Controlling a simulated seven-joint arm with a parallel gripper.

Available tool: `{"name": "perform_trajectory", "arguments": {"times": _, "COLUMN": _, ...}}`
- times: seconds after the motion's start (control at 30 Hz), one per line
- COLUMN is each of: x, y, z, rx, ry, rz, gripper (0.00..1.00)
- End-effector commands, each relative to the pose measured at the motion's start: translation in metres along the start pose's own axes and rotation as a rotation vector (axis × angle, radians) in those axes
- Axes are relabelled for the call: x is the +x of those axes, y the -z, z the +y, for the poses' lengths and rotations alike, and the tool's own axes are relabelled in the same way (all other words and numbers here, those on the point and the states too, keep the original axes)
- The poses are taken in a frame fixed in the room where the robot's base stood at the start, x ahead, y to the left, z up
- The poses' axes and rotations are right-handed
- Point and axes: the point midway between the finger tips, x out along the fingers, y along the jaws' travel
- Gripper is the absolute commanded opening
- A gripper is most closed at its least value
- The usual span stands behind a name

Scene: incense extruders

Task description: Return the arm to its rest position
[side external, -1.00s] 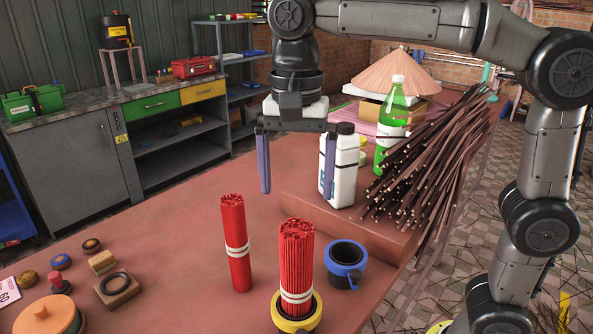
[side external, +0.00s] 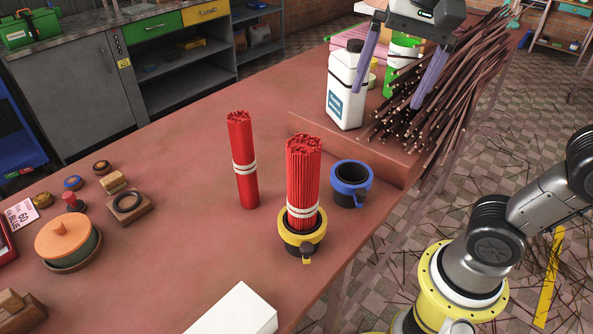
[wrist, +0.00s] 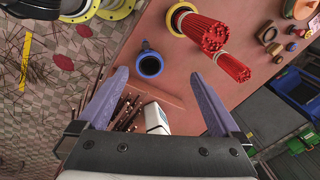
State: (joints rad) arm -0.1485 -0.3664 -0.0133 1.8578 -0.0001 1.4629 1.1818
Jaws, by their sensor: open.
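My gripper (side external: 387,99) is open and empty, high above the raised board at the back right of the table. Its two purple fingers are spread wide, as the wrist view (wrist: 156,72) also shows. One red incense bundle (side external: 303,180) stands upright in the yellow-rimmed extruder (side external: 291,240). Another red bundle (side external: 243,165) stands on the table to its left. The blue-rimmed extruder (side external: 350,182) is to the right and looks empty. The gripper is apart from both bundles and both extruders.
A lidded orange pot (side external: 65,240) and small items stand at left.

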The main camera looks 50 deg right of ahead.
Motion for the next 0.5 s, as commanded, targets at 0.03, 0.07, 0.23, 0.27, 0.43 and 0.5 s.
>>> {"name": "perform_trajectory", "arguments": {"times": 0.03, "x": 0.008, "y": -0.001, "z": 0.021, "rx": -0.053, "ry": 0.028, "rz": 0.021, "gripper": 1.0}}
{"name": "perform_trajectory", "arguments": {"times": 0.07, "x": 0.014, "y": -0.002, "z": 0.03, "rx": -0.095, "ry": 0.044, "rz": 0.034, "gripper": 1.0}}
{"name": "perform_trajectory", "arguments": {"times": 0.23, "x": 0.056, "y": -0.008, "z": 0.074, "rx": -0.394, "ry": 0.109, "rz": 0.126, "gripper": 1.0}}
{"name": "perform_trajectory", "arguments": {"times": 0.27, "x": 0.064, "y": -0.009, "z": 0.079, "rx": -0.452, "ry": 0.116, "rz": 0.144, "gripper": 1.0}}
{"name": "perform_trajectory", "arguments": {"times": 0.43, "x": 0.101, "y": -0.014, "z": 0.095, "rx": -0.773, "ry": 0.126, "rz": 0.217, "gripper": 1.0}}
{"name": "perform_trajectory", "arguments": {"times": 0.5, "x": 0.109, "y": -0.013, "z": 0.094, "rx": -0.877, "ry": 0.122, "rz": 0.234, "gripper": 1.0}}
